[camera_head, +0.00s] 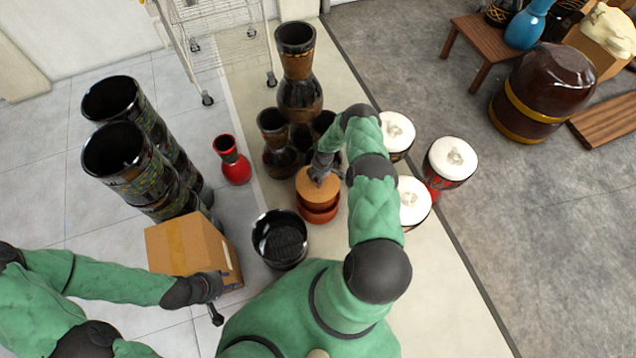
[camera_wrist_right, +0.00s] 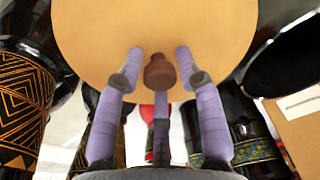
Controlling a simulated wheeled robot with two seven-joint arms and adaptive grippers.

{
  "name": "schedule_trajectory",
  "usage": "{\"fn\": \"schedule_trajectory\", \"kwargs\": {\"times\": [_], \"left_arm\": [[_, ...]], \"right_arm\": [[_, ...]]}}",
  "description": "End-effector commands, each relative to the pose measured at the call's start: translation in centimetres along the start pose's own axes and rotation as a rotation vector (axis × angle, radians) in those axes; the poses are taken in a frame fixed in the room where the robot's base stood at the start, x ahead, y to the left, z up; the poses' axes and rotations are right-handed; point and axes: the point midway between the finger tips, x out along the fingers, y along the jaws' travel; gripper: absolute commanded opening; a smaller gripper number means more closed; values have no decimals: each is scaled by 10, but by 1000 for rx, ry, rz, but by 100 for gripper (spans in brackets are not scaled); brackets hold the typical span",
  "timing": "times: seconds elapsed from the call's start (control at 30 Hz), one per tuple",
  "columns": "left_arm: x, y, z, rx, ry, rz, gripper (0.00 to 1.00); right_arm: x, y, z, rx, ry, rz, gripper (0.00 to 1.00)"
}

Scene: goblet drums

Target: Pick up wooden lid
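The round light-brown wooden lid (camera_head: 309,190) sits on top of a small red-brown pot (camera_head: 318,215) in the middle of the head view. In the right wrist view the lid (camera_wrist_right: 95,45) fills the upper part, with a dark brown knob (camera_wrist_right: 158,73). My right gripper (camera_head: 318,178) is at the lid from above. In its wrist view the fingers (camera_wrist_right: 159,65) stand on either side of the knob, with a visible gap to it. My left gripper (camera_head: 213,298) is low at the left, by the cardboard box, and its fingers are unclear.
A cardboard box (camera_head: 180,245) and a black open drum (camera_head: 280,240) stand in front. Tall dark drums (camera_head: 140,170) stand at left, and a red vase (camera_head: 234,165) near the middle. White-topped drums (camera_head: 452,158) stand right of my right arm.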

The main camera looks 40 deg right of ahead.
Motion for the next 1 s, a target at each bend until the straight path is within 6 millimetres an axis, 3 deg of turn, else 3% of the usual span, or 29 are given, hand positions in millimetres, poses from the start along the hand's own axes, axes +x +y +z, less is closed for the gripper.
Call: {"fn": "schedule_trajectory", "kwargs": {"times": [0.03, 0.1, 0.57, 0.83, 1.0], "left_arm": [[0, 0, 0, 0, 0, 0, 40], [0, 0, 0, 0, 0, 0, 40], [-2, 1, 0, 0, 0, 0, 40], [-18, 6, 1, 0, 0, 0, 40], [-41, 14, 2, 0, 0, 0, 40]], "right_arm": [[0, 0, 0, 0, 0, 0, 13], [0, 0, 0, 0, 0, 0, 0], [-5, 0, -1, -1, 0, 0, 0], [-38, 0, -4, 0, 0, 0, 0], [-72, -26, 2, 1, -1, -2, 0]]}}
